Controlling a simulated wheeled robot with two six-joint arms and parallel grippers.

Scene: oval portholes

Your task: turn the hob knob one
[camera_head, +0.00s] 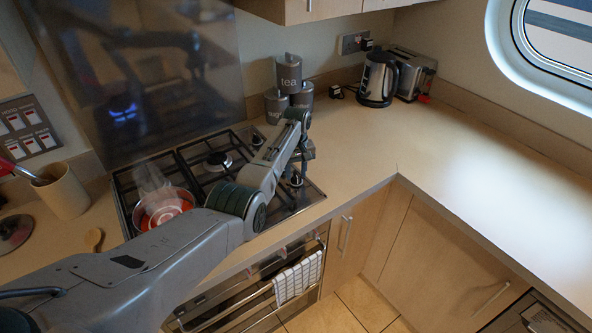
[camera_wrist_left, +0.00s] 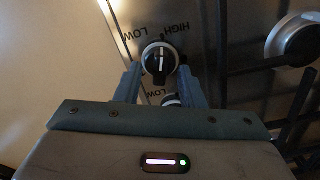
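A hob knob (camera_wrist_left: 160,58), black and silver with a white line, shows in the left wrist view beside the printed words LOW and HIGH. My left gripper (camera_wrist_left: 158,76) is open, with one finger on either side just below this knob in the picture; I cannot tell whether they touch it. A second knob (camera_wrist_left: 171,100) is partly hidden between the fingers. In the head view my left gripper (camera_head: 303,150) hangs over the hob's right side, and a knob (camera_head: 294,180) shows below it. My right gripper is not clearly visible.
A steaming pan with red contents (camera_head: 163,208) stands on the hob (camera_head: 200,145). Grey canisters (camera_head: 289,75) stand behind my left gripper. A kettle (camera_head: 377,78) and toaster (camera_head: 411,72) are at the back. The right worktop (camera_head: 470,170) is clear.

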